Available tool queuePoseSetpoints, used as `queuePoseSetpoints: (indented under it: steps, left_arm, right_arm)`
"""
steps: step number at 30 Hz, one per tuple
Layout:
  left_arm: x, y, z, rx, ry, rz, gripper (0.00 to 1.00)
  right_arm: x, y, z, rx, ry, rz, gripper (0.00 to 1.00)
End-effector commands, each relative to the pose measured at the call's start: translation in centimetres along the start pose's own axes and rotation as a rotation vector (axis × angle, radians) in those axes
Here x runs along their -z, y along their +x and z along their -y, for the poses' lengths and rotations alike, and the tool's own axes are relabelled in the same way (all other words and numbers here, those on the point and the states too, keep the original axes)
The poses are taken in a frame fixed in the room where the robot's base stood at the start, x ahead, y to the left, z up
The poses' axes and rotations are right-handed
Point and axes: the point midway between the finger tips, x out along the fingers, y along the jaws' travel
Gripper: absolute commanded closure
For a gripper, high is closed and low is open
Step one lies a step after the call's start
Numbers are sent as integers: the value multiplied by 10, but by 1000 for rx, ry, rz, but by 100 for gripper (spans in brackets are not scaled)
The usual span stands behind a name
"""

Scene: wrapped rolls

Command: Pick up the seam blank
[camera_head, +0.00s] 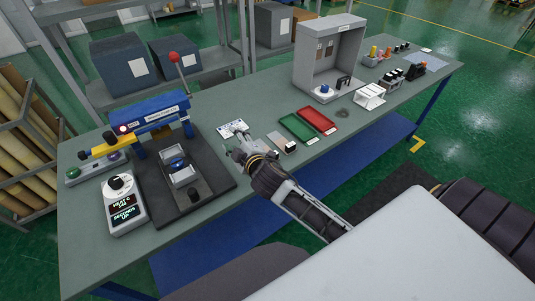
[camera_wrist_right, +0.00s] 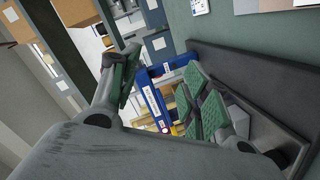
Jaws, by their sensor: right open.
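I cannot tell for sure which piece is the seam blank. A white card with dark and blue marks (camera_head: 232,128) lies flat on the grey-green table, just beyond my right gripper (camera_head: 240,148). A small pale block with a dark end (camera_head: 290,148) lies to the right of that gripper. My right gripper also shows in the wrist view (camera_wrist_right: 165,92), its green-padded fingers spread with nothing between them. In the head view it is over the table, between the blue-armed machine (camera_head: 160,112) and the green tray (camera_head: 297,128). My left gripper is out of view.
A red tray (camera_head: 318,121), a grey open cabinet (camera_head: 330,60) and a white rack (camera_head: 369,96) stand to the right. The table's front edge is close.

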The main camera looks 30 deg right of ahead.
Motion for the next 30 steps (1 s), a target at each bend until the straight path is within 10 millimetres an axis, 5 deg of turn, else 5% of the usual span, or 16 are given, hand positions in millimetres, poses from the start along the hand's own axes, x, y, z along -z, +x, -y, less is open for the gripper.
queuePoseSetpoints:
  steps: [6,15,24,30]
  left_arm:
    - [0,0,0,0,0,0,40]
    - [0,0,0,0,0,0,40]
    - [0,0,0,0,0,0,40]
    - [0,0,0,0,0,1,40]
  right_arm:
    - [58,11,-32,-135,-229,-216,54]
    - [134,4,-51,-303,-564,-505,54]
    - [190,-15,-42,-443,-919,-781,54]
    - [211,-28,-22,-514,-1167,-962,54]
